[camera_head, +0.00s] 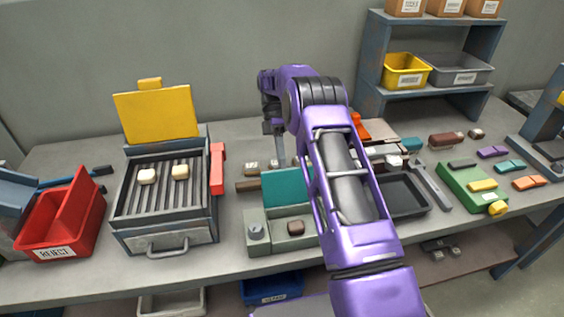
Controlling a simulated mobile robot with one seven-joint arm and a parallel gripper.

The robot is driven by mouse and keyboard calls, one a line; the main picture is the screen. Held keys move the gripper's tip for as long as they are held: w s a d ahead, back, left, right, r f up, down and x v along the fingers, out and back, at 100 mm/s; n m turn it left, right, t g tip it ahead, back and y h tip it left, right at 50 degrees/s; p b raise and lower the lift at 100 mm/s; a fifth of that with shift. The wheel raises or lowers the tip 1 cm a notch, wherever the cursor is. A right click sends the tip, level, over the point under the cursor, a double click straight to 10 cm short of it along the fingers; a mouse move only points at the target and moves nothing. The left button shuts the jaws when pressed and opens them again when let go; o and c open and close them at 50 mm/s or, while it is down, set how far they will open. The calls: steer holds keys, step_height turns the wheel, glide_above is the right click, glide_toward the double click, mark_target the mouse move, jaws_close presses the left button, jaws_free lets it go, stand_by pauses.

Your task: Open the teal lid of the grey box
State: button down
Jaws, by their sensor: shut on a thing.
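The grey box (262,247) sits at the table's front, left of my arm, which hides its right end. It has a knob (256,232) on its left part and a brown block (295,228) in the recess beside it. The teal lid (285,188) stands raised at the back of the box, so the recess shows. My gripper (279,158) points down at the lid's top edge. It is shut on the lid, though the contact is small and hard to make out.
A grill (165,238) with a raised yellow lid (157,114) and a red handle (217,168) stands left of the box. A red bin (60,222) is farther left. A dark tray (405,192) lies right of my arm. Shelves (430,88) stand behind.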

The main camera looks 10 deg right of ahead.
steer(key=c, duration=0.8)
jaws_free()
steer(key=shift+w+f, duration=0.1)
steer(key=shift+f, duration=0.2)
steer(key=shift+c, duration=0.2)
steer(key=shift+r, duration=0.25)
